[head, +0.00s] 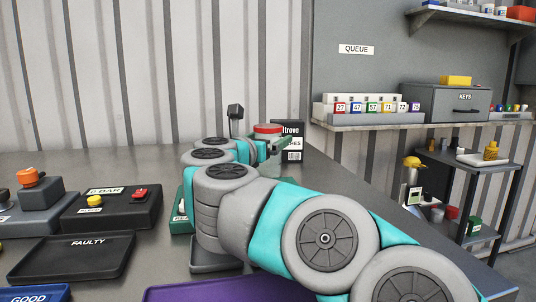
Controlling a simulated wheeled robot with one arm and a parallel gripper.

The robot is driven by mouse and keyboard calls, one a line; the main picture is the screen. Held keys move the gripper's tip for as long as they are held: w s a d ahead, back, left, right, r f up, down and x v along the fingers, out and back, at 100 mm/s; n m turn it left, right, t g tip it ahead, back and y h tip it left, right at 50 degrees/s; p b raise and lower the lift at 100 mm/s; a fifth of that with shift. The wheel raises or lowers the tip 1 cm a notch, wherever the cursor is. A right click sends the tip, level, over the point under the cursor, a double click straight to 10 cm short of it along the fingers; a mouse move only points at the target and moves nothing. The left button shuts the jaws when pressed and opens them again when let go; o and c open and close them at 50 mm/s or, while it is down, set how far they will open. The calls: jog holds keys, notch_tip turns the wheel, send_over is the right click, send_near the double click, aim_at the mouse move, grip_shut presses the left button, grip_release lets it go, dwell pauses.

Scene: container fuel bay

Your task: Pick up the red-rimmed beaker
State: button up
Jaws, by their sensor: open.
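The red-rimmed beaker (267,129) stands towards the far end of the grey bench, beyond my arm. Its red rim and a pale strip below it show; its lower part is hidden behind my arm and gripper. My gripper (279,146) is at the beaker, seen small and partly covered by my wrist. It is open. I cannot tell whether the beaker is between the fingers or just beyond them.
A black-and-white box (292,141) stands close behind the gripper. A dark post (235,113) rises left of the beaker. A FAULTY tray (73,262), a button box (112,207) and a purple mat (190,293) lie nearer. The far left bench is clear.

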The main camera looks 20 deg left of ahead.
jog(key=shift+c, duration=0.2)
jog(key=c, duration=1.2)
jog(key=shift+r, duration=0.15)
jog(key=shift+c, duration=0.2)
